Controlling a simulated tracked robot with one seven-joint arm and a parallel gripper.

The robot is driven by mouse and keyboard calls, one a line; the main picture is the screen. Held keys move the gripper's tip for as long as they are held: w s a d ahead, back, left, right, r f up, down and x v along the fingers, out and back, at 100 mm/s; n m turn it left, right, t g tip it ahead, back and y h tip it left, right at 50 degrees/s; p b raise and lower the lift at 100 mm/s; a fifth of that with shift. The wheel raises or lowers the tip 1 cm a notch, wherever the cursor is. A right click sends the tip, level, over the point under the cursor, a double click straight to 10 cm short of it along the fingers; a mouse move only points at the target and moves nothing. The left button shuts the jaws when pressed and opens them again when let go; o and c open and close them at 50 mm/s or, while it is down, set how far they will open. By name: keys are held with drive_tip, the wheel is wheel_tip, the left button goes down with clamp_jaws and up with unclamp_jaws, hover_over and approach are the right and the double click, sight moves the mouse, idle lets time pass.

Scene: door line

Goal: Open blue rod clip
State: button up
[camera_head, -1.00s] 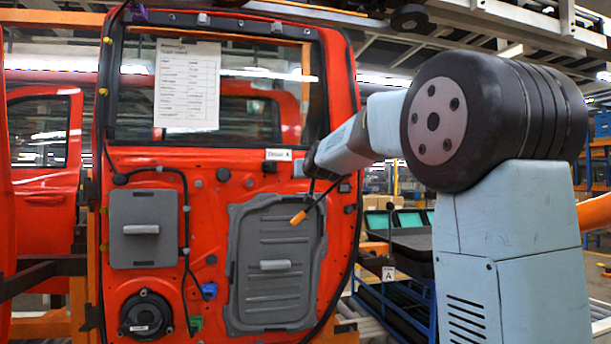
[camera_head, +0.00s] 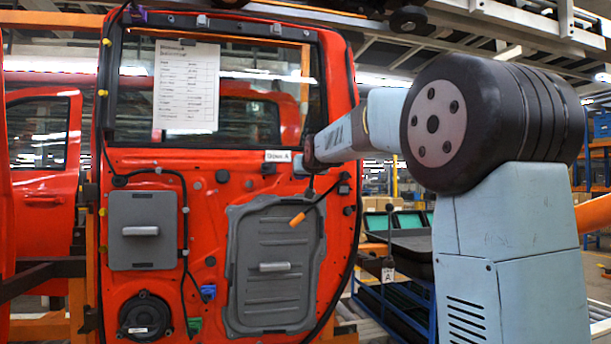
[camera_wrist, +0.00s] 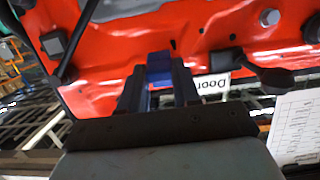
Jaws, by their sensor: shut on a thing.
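The blue rod clip (camera_wrist: 159,68) sits on the red door panel, between the dark fingers of my gripper (camera_wrist: 158,80) in the wrist view. My gripper is shut on the clip. The lower part of the clip is hidden behind the fingers and wrist. In the head view my gripper (camera_head: 308,172) is at the right side of the red door (camera_head: 165,170), beside the white door label. The clip is hidden there by my arm. Whether its latch is open or closed cannot be told.
The white door label (camera_head: 278,156) is close to my gripper. A large grey panel (camera_head: 275,290), a smaller grey panel (camera_head: 142,255) and a blue connector (camera_head: 208,292) are on the door. A paper sheet (camera_head: 186,88) covers part of the window.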

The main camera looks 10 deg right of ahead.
drive_tip(key=shift+r, duration=0.2)
drive_tip(key=shift+w+r+g, duration=0.15)
drive_tip(key=shift+r+g, duration=0.55)
drive_tip(key=shift+g, duration=0.7)
drive_tip(key=shift+w+r+g, duration=0.1)
drive_tip(key=shift+r+g, duration=0.55)
drive_tip(key=shift+g, duration=0.75)
drive_tip(key=shift+w+r+g, duration=0.15)
drive_tip(key=shift+r+g, duration=0.55)
drive_tip(key=shift+g, duration=0.7)
drive_tip(key=shift+r+g, duration=0.15)
drive_tip(key=shift+g, duration=0.35)
drive_tip(key=o, duration=1.1)
drive_tip(key=shift+w, duration=0.1)
drive_tip(key=shift+c, duration=0.2)
